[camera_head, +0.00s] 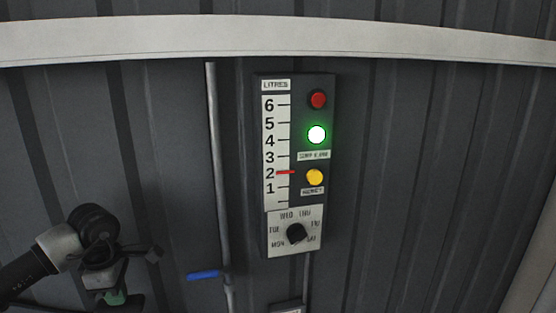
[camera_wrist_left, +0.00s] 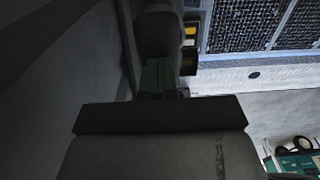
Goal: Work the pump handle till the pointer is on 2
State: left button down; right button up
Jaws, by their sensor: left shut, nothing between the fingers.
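The litres gauge (camera_head: 276,150) is a white scale on a dark wall panel in the head view. Its red pointer (camera_head: 285,172) is level with the 2 mark. My left gripper (camera_head: 115,298) is at the lower left of the head view, well left of the panel, with its greenish fingers partly dark. In the left wrist view the gripper (camera_wrist_left: 158,76) is shut with nothing held. My right gripper is not in view.
The panel has a red button (camera_head: 318,99), a lit green lamp (camera_head: 316,134), a yellow reset button (camera_head: 315,177) and a black day dial (camera_head: 297,233). A grey pipe (camera_head: 216,170) with a blue lever (camera_head: 204,275) runs between gripper and panel. Corrugated wall lies behind.

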pick_arm(q)
notch_tip(320, 180, up, 13)
jog(key=p, duration=0.8)
jog(key=shift+p, duration=0.3)
notch_tip(320, 180, up, 5)
jog(key=p, duration=0.3)
jog(key=shift+f, duration=0.1)
dwell(0.3)
